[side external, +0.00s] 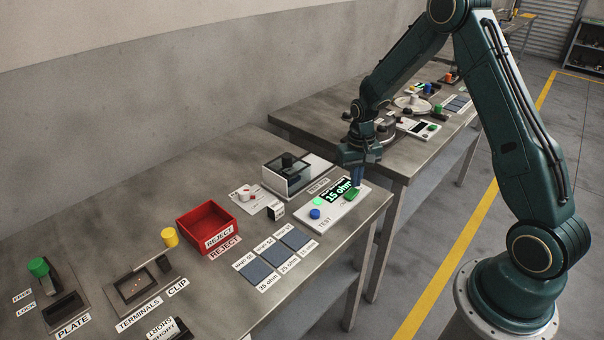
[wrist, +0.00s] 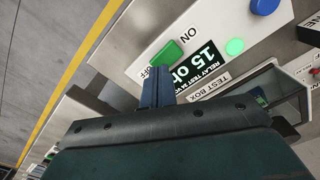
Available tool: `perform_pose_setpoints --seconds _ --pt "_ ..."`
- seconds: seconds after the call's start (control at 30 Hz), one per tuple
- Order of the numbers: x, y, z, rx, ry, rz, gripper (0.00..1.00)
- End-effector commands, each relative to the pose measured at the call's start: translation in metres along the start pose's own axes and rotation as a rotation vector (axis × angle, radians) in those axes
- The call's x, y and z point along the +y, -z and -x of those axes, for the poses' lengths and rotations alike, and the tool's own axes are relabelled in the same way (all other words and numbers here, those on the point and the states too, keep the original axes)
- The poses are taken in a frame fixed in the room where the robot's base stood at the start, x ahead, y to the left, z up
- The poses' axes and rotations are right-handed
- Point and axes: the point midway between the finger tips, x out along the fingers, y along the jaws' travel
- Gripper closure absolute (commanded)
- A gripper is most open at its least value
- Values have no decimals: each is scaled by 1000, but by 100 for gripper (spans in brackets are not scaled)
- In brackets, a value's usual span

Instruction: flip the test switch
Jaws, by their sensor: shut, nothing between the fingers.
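The test box (side external: 316,220) is a pale box near the right edge of the front table. Its display (side external: 341,190) reads "15 ohm", and a green lamp (side external: 317,201) beside it is lit. A blue button (side external: 315,214) sits by the "TEST" label. The green switch (wrist: 167,54) lies between the "ON" and "OFF" labels in the wrist view, and also shows in the side view (side external: 351,194). My gripper (wrist: 157,85) is shut and empty, its blue fingertips close to the switch on the "OFF" side. I cannot tell whether they touch it.
A clear-lidded box (side external: 292,173) stands behind the test box. A red reject bin (side external: 206,226), a small black-and-white block (side external: 276,212) and dark marked pads (side external: 277,256) lie to the left. A second table (side external: 300,108) stands behind, with a gap between.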

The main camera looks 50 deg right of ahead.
Motion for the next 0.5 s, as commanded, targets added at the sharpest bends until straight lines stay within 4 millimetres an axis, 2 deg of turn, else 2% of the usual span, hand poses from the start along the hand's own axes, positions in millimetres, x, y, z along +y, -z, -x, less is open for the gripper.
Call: perform_pose_setpoints --seconds 0.5 --pt "0 0 -6 0 0 0 100"
